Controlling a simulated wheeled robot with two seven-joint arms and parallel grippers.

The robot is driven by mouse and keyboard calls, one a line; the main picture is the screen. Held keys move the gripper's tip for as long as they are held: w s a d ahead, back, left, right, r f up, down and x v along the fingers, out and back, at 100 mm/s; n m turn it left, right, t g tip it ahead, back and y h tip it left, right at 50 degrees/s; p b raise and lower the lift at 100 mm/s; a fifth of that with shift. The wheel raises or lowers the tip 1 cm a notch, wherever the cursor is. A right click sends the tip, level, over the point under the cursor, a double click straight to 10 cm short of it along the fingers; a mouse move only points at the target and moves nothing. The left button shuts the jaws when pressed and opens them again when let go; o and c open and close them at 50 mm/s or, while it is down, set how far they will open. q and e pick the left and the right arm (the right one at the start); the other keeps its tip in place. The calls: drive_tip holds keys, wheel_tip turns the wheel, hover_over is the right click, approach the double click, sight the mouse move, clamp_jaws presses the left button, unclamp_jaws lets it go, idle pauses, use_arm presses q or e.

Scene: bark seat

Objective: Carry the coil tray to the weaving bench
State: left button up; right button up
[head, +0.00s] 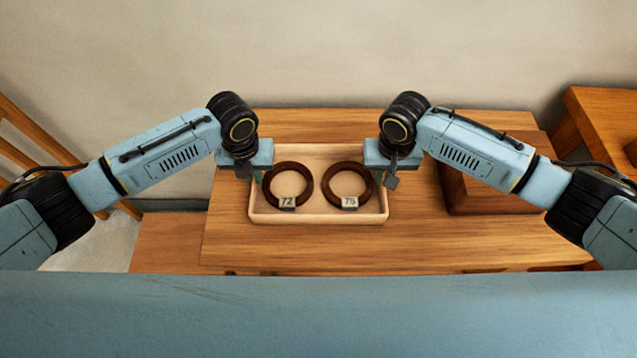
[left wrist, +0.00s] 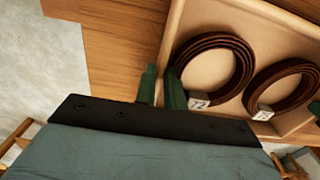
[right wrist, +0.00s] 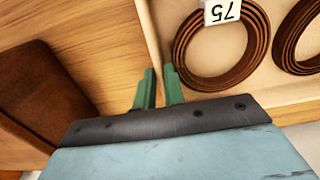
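The coil tray (head: 318,217) is a pale, shallow, open tray over the wooden table top. It holds two dark brown coils, one tagged 72 (head: 272,184) and one tagged 75 (head: 366,184). My left gripper (head: 258,176) is at the tray's left wall; in the left wrist view its green fingers (left wrist: 162,88) stand close on both sides of that wall. My right gripper (head: 378,176) is at the right wall, its fingers (right wrist: 160,88) likewise close around it. Both look shut on the walls. I cannot tell whether the tray touches the table.
The wooden table (head: 450,250) has bare wood in front of the tray. A brown wooden box (head: 480,195) stands right of the tray, close to my right arm. Another wooden piece of furniture (head: 605,120) is at the far right. A slatted wooden frame (head: 35,130) is at left.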

use_arm(q)
clamp_jaws()
use_arm(e)
clamp_jaws()
use_arm(q)
drive_tip(key=shift+r, duration=0.15)
use_arm(e)
drive_tip(key=shift+r, duration=0.1)
